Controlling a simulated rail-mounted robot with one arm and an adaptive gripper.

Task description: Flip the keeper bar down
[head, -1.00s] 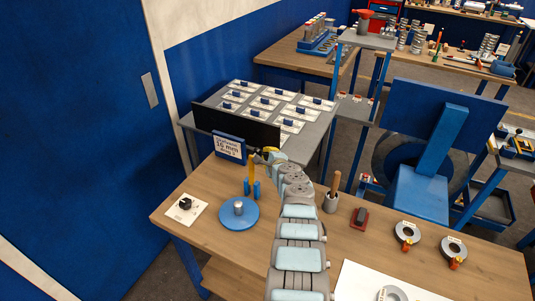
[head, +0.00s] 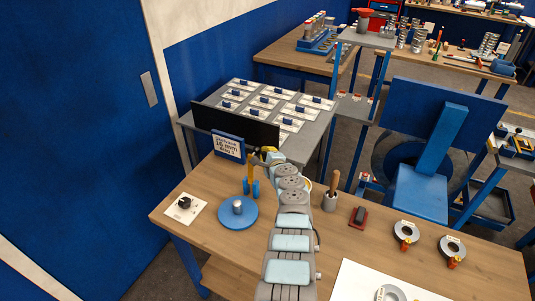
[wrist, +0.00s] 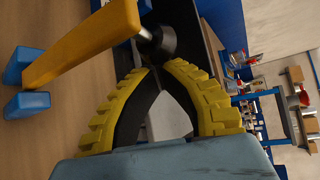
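The keeper bar (head: 251,174) is a yellow bar standing upright between two blue posts (head: 256,188), behind the round blue plate (head: 238,213) with a grey peg (head: 237,206) at its middle. In the wrist view the yellow bar (wrist: 85,45) runs from the blue posts (wrist: 27,103) to a dark round knob (wrist: 156,43) at its free end. My gripper (wrist: 157,68) has its yellow-ribbed fingers brought together at the tips, right beside the knob. Nothing shows between the tips. I cannot tell whether they touch the knob. In the head view my gripper (head: 268,155) is near the bar's top.
A blue-framed sign (head: 228,146) and a dark panel (head: 235,125) stand behind the bar. A white plate with a black knob (head: 185,204) lies to the left.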

